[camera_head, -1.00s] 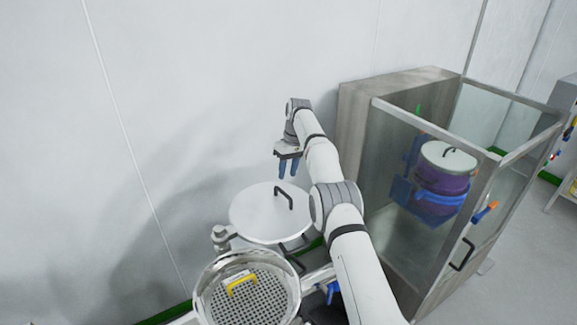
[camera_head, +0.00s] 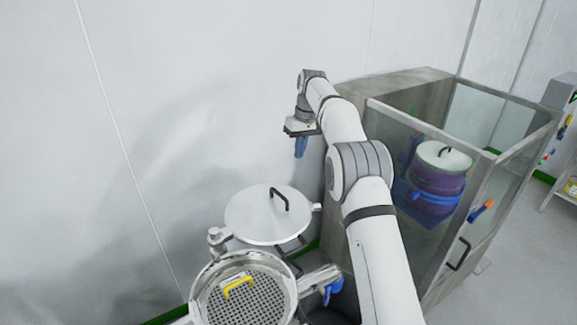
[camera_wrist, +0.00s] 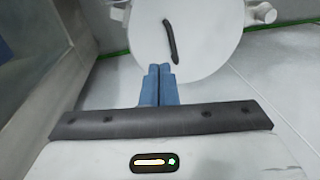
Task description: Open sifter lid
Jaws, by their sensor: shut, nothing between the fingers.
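The sifter lid (camera_head: 262,222) is a round pale disc with a black bar handle (camera_head: 279,198); it lies flat at the lower middle of the head view. The lid also shows at the top of the wrist view (camera_wrist: 205,60), with its handle (camera_wrist: 170,42) just beyond my fingertips in the picture. My gripper (camera_head: 300,153) points down above and a little right of the lid, clear of it. Its blue fingers (camera_wrist: 160,69) are together with nothing between them. A round perforated screen (camera_head: 244,297) with a yellow handle (camera_head: 238,287) sits in front of the lid.
A glass-walled cabinet (camera_head: 386,235) stands at the right, with a purple drum (camera_head: 436,181) inside and a black door handle (camera_head: 459,254). A white wall (camera_head: 190,70) runs behind. Grey floor is open at the far right.

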